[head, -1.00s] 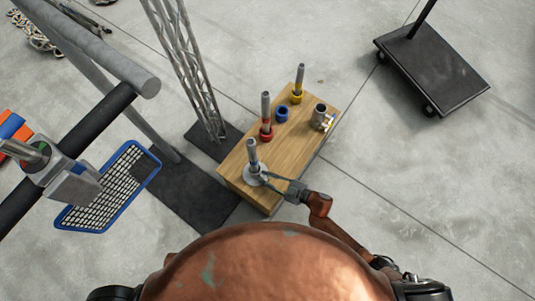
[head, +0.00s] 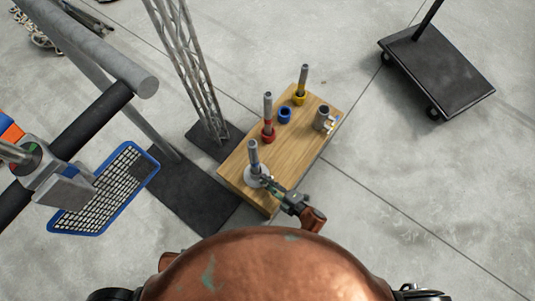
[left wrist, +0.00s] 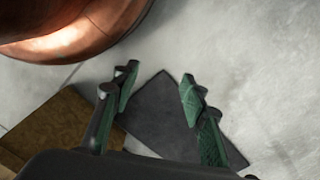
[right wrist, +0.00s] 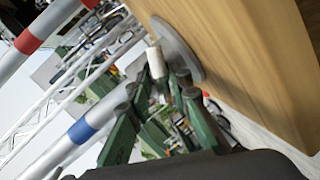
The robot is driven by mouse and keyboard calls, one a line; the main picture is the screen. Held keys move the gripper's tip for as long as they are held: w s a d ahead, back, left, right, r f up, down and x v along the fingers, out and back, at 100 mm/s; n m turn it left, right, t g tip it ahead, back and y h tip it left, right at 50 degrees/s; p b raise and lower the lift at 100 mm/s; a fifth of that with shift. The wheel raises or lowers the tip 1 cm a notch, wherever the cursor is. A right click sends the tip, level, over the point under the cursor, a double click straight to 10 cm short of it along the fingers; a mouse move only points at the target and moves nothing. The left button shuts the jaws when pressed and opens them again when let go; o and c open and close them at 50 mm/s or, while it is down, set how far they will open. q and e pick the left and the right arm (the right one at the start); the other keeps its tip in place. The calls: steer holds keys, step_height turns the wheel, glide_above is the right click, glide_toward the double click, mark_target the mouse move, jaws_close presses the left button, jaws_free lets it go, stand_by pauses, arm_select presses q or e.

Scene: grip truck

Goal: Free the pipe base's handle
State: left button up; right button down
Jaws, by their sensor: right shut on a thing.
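The pipe base (head: 256,178) is a pale grey round plate with an upright grey pipe (head: 253,155), at the near left end of the wooden table. My right gripper (head: 266,183) is at the near right side of the plate. In the right wrist view the plate (right wrist: 183,52) lies on the wood, and a short whitish cylinder, seemingly the handle (right wrist: 155,61), sits at the fingertips. My right gripper (right wrist: 166,82) is shut on it; the fingers hide part of the contact. My left gripper (left wrist: 157,80) is open and empty above the floor, outside the head view.
The wooden table (head: 290,155) also bears a red-based pipe (head: 267,125), a yellow-based pipe (head: 301,90), a blue ring (head: 285,114) and a grey cup-like fitting (head: 322,118). A lattice tower (head: 190,70) stands behind left. A black cart (head: 435,70) is at upper right.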

arm_select(q)
steer(key=shift+w+d+r, duration=0.1)
steer(key=shift+d+r, duration=0.05)
steer(key=shift+r, duration=0.7)
arm_select(e)
steer(key=shift+s+a+f+n, duration=0.1)
steer(key=shift+n, duration=0.3)
steer(key=c, duration=1.8)
jaws_free()
steer(key=shift+o, duration=0.2)
steer(key=v, duration=1.2)
